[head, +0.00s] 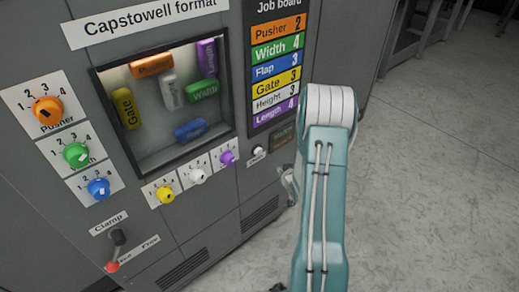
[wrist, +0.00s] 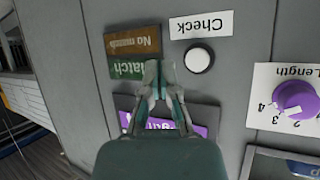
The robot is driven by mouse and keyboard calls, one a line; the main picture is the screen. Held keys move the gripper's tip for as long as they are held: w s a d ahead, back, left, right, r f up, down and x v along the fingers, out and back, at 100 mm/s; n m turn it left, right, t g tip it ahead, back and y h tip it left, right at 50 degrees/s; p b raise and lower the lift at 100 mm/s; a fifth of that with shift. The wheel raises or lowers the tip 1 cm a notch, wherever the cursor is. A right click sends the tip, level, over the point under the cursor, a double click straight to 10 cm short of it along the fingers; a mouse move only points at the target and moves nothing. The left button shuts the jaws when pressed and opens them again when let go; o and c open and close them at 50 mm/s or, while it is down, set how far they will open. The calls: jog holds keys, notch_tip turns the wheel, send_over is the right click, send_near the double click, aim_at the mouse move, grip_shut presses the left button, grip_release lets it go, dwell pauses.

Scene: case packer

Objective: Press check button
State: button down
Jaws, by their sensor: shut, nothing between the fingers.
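The check button is a round white button (wrist: 199,60) with a dark rim, beside the "Check" label (wrist: 202,25) in the wrist view. In the head view the button (head: 259,151) sits low on the panel, right of the purple Length dial (head: 226,158). My gripper (wrist: 161,70) is shut and empty in front of the panel. In the wrist view its fingertips appear just left of the button, over the edge of the green Match sign (wrist: 130,70). In the head view my gripper (head: 287,182) is partly hidden by my arm, below and right of the button.
A brown "No match" sign (wrist: 130,42) adjoins the Match sign. The job board (head: 279,60) is above the button. Several dials and a red-knobbed clamp lever (head: 112,265) are farther left. Open floor (head: 440,180) lies right of the cabinet.

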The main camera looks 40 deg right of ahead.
aim_at(259, 152)
jog(key=shift+a, duration=0.2)
jog(key=w, duration=0.8)
jog(key=shift+w+a, duration=0.2)
jog(key=shift+w, duration=0.15)
jog(key=shift+w, duration=0.1)
dwell(1.2)
jog(key=shift+w+r, duration=0.1)
jog(key=shift+w, duration=0.2)
jog(key=shift+w+a, duration=0.1)
jog(key=shift+w, duration=0.4)
dwell(0.7)
dwell(0.3)
jog(key=shift+s, duration=0.95)
